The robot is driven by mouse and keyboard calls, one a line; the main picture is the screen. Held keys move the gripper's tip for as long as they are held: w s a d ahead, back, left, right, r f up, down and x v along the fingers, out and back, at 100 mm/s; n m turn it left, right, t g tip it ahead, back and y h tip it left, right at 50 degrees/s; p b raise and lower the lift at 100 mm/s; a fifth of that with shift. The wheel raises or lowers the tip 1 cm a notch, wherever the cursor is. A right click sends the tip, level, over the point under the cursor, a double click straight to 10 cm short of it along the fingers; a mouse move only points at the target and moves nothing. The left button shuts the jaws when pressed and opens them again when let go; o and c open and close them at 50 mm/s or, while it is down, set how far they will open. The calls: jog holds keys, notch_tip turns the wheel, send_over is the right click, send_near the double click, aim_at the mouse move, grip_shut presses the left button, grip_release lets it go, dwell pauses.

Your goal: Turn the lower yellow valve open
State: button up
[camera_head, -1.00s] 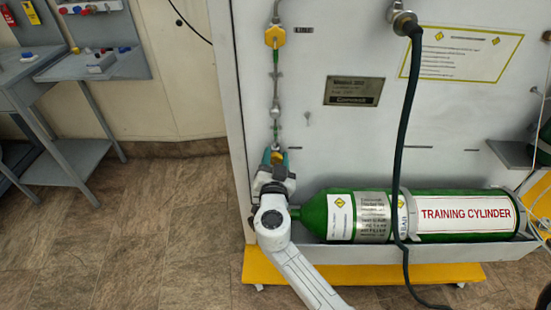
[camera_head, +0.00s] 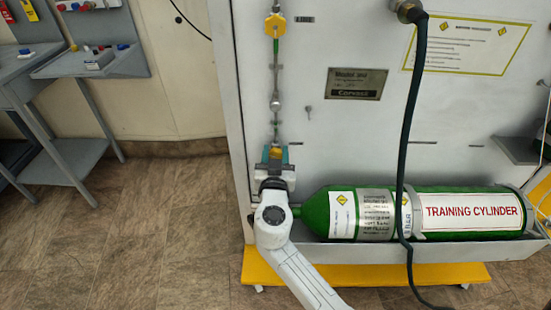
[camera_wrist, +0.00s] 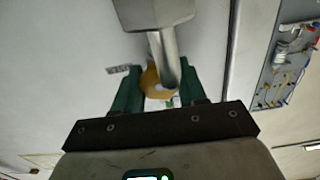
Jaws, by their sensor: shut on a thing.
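The lower yellow valve (camera_head: 276,151) sits at the bottom of the thin vertical pipe on the panel's left side. It also shows in the wrist view (camera_wrist: 150,84), partly hidden behind a grey metal pipe piece. My gripper (camera_head: 275,155) is at the valve. In the wrist view its green fingers (camera_wrist: 160,88) stand on both sides of the yellow valve and are shut on it. The exact finger contact is partly hidden. The upper yellow valve (camera_head: 275,25) is higher on the same pipe.
A green training cylinder (camera_head: 470,212) lies in a grey tray right of my arm. A dark hose (camera_head: 409,130) hangs in front of it. The yellow base (camera_head: 400,275) juts out below. Grey benches (camera_head: 90,62) stand at the left, with open floor between.

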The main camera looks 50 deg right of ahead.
jog(key=shift+n+b, duration=0.45)
jog(key=shift+n, duration=0.75)
jog(key=shift+r, duration=0.1)
jog(key=o, duration=1.1)
jog(key=shift+c, duration=0.2)
jog(key=shift+a, duration=0.15)
jog(key=v, duration=1)
jog(key=shift+s+a, duration=0.2)
jog(key=shift+s, duration=0.1)
